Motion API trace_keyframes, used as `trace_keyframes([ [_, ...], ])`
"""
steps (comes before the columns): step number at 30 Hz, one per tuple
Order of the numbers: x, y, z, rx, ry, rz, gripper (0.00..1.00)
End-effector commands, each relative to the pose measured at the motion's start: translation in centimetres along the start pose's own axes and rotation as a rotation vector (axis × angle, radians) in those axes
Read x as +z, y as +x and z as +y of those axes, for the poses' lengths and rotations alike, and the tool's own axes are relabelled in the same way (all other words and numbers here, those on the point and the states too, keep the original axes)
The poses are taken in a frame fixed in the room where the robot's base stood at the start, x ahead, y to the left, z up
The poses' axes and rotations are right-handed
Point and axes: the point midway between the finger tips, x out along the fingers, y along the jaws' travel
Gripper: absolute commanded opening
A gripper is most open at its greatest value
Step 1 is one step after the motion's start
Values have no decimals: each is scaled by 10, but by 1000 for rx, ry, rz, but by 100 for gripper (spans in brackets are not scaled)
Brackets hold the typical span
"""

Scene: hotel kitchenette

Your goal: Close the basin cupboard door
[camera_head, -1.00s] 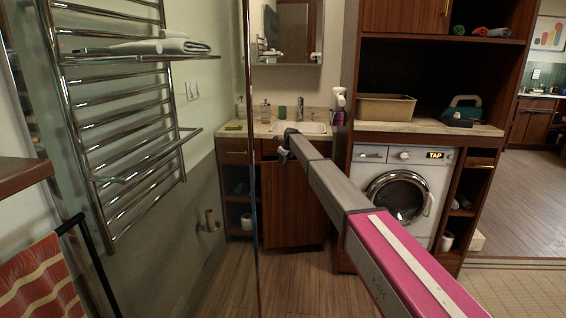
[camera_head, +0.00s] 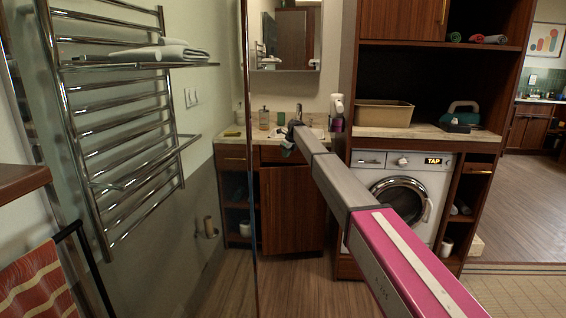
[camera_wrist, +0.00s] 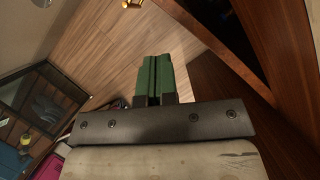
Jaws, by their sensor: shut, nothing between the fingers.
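The basin cupboard door (camera_head: 292,208) is a dark reddish-brown wood panel below the wash basin, in the middle of the head view. My gripper (camera_head: 287,151) is at the basin's front edge, above and in front of the door's upper part. In the wrist view its green fingers (camera_wrist: 153,78) are together with nothing between them. Dark wood panels (camera_wrist: 215,100) lie to the right of the fingers, with a dark opening near them. I see no clear contact with the door.
A washing machine (camera_head: 398,190) stands right of the basin cupboard, under a counter with a beige bin (camera_head: 383,113). Open shelves (camera_head: 237,205) flank the door at left. A towel rail (camera_head: 125,130) and a glass edge (camera_head: 250,150) stand at the left. The floor ahead is clear.

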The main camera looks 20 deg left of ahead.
Motion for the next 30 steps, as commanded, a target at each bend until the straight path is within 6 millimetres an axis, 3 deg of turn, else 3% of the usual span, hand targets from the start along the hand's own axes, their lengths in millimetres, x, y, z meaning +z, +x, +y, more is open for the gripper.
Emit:
trace_keyframes([
  [5, 0, -11, 4, -10, 2, -19, 0],
  [11, 5, 24, 27, -84, 26, -166, 0],
  [19, 8, 78, 70, -259, 126, -498, 0],
  [23, 2, 93, 91, -354, 197, -664, 0],
  [30, -30, 102, 127, -541, 349, -940, 0],
])
